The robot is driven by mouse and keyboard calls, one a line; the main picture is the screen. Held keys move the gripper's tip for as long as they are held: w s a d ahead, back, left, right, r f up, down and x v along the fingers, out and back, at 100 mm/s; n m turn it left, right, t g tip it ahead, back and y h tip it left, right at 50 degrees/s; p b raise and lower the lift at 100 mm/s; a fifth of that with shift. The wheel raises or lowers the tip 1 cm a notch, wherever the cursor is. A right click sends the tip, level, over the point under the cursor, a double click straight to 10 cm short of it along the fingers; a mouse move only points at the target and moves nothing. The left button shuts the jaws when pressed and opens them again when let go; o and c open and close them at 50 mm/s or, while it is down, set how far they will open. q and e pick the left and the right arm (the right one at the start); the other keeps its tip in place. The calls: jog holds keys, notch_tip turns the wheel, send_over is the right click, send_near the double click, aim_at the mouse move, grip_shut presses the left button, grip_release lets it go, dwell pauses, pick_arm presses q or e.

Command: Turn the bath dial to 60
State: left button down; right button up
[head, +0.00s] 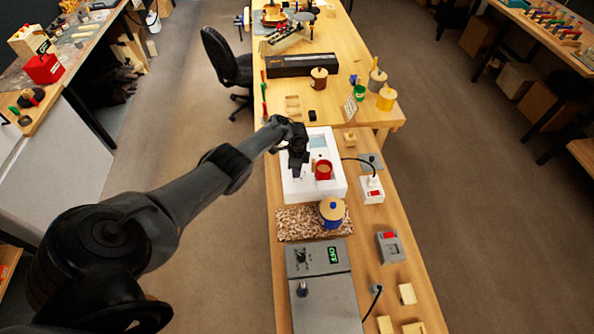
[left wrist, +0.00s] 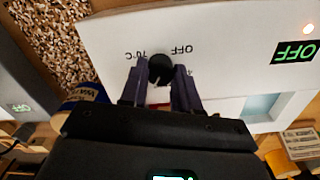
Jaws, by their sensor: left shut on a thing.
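The bath is a white box (head: 338,185) on the bench in the head view, and its white face (left wrist: 225,25) fills much of the left wrist view. On that face is a round black dial (left wrist: 160,67) with OFF, 70°C and a partly hidden mark starting with 4 printed around it. The bath's green display (left wrist: 296,52) reads OFF, and a small light glows beside it. My left gripper (left wrist: 160,80) is shut on the dial, one finger on each side; it also shows in the head view (head: 298,172). My right gripper is not in view.
A red pot (head: 323,171) stands on the bath beside my left gripper. A blue jar with a tan lid (head: 332,210) sits on a speckled mat (head: 295,224) nearer me. A grey unit (head: 318,257) has its own knobs and display. A white power socket (head: 371,190) is at right.

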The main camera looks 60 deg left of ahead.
pick_arm(q)
jog(key=m+b, duration=0.1)
jog(key=m, duration=0.2)
jog(key=shift+m+b, duration=0.55)
jog(key=shift+m, duration=0.45)
jog(key=c, duration=0.8)
grip_release()
jog(key=shift+r, duration=0.1)
jog(key=shift+r+p, duration=1.6)
jog(key=shift+r, duration=3.75)
